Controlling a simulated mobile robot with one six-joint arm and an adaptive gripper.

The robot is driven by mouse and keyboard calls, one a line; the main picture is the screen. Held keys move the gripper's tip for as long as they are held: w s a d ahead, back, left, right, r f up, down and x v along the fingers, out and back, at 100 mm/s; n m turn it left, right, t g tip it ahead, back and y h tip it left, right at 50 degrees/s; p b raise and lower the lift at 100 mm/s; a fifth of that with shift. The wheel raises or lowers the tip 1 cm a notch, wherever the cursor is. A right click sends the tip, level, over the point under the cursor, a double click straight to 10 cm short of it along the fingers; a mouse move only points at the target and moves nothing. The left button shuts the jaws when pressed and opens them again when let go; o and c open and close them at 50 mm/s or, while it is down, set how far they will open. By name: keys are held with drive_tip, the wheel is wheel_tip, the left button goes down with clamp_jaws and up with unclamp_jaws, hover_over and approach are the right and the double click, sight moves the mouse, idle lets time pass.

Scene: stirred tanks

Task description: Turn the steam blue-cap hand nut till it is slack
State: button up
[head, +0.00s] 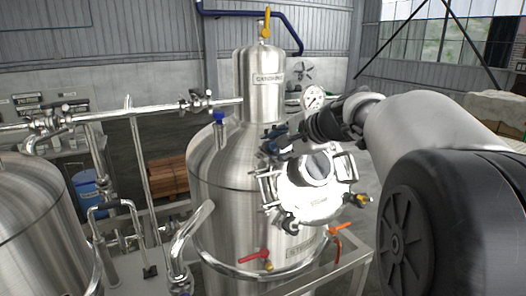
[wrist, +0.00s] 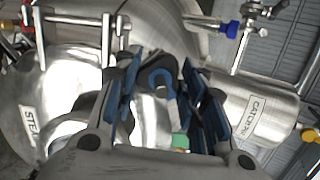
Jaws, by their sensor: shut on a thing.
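The steam hatch (head: 312,199) is a round, shiny door on the front of the middle steel tank. Its STEAM label also shows at the left of the wrist view (wrist: 28,125). My gripper (head: 276,138) reaches from the right to the hatch's upper left rim. In the wrist view its blue-padded fingers (wrist: 160,74) are closed around the blue-cap hand nut (wrist: 161,76), seen as a dark piece with a blue curved edge. In the head view the fingers hide the nut. Whether it is tight or slack cannot be told.
A black-knobbed nut (head: 289,224) and a yellow-capped nut (head: 358,200) sit on the hatch's lower rim. A gauge (head: 313,97) stands close above my wrist. The catch pot (head: 259,80) rises behind. Red (head: 252,254) and orange (head: 340,226) valve handles lie below.

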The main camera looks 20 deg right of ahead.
drive_tip(key=n+b, duration=0.2)
drive_tip(key=n, duration=0.4)
drive_tip(key=shift+n+g, duration=0.4)
idle(0.4)
drive_tip(key=o, duration=1.1)
drive_tip(key=shift+r, duration=0.1)
drive_tip(key=v, duration=1.2)
drive_tip(key=shift+a, duration=0.2)
drive_tip(key=shift+w, duration=0.1)
